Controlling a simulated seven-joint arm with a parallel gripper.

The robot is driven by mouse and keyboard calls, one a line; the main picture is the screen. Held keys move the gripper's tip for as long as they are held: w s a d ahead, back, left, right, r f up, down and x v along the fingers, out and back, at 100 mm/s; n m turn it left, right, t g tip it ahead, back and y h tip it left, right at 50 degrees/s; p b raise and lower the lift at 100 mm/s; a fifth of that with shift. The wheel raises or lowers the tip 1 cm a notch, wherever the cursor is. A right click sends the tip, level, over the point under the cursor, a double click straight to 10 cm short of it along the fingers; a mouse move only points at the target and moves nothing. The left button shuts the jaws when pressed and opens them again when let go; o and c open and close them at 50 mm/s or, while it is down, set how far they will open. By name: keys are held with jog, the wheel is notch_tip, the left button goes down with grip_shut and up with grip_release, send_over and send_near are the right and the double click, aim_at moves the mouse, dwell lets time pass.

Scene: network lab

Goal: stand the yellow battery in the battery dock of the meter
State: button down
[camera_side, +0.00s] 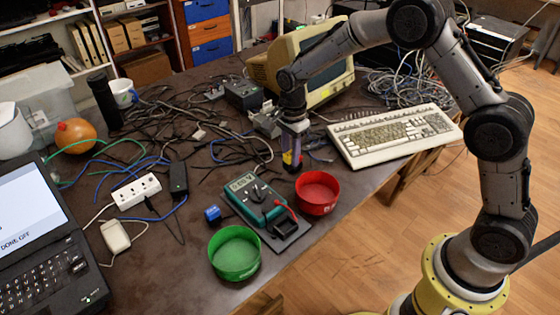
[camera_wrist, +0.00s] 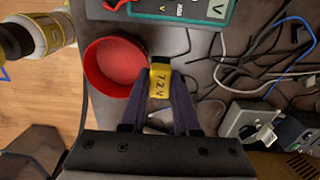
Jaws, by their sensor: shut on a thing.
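My gripper (camera_side: 291,163) is shut on the yellow battery (camera_wrist: 160,82), marked 7.2V, and holds it between the dark fingers (camera_wrist: 161,98) in the wrist view. In the side view the fingers hide most of the battery. They are behind the red bowl and the meter, apparently above the table. The teal meter (camera_side: 246,189) lies on a dark base, and its black, square battery dock (camera_side: 285,228) is at the near end. In the wrist view only part of the meter (camera_wrist: 207,14) shows at the top edge; the dock is out of sight.
A red bowl (camera_side: 318,194) stands right of the meter, close beside the battery in the wrist view. A green bowl (camera_side: 235,254) stands in front, with a small blue block (camera_side: 212,213) to the left. A keyboard (camera_side: 393,135) and tangled cables (camera_side: 190,105) lie farther back.

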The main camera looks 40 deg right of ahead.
jog(key=s+r, duration=0.4)
jog(key=s, duration=0.4)
jog(key=shift+s+a+f, duration=0.35)
jog(key=shift+a+f, duration=1.15)
jog(key=shift+a, duration=0.3)
jog(key=shift+s+a+f, duration=0.3)
jog(key=shift+a+f, duration=1.15)
jog(key=shift+a, duration=0.4)
jog(key=shift+s+a+f, duration=0.35)
jog(key=shift+a+f, duration=1.15)
jog(key=shift+a, duration=0.3)
jog(key=shift+f, duration=1.1)
jog(key=c, duration=0.6)
grip_release()
jog(key=shift+o, duration=0.2)
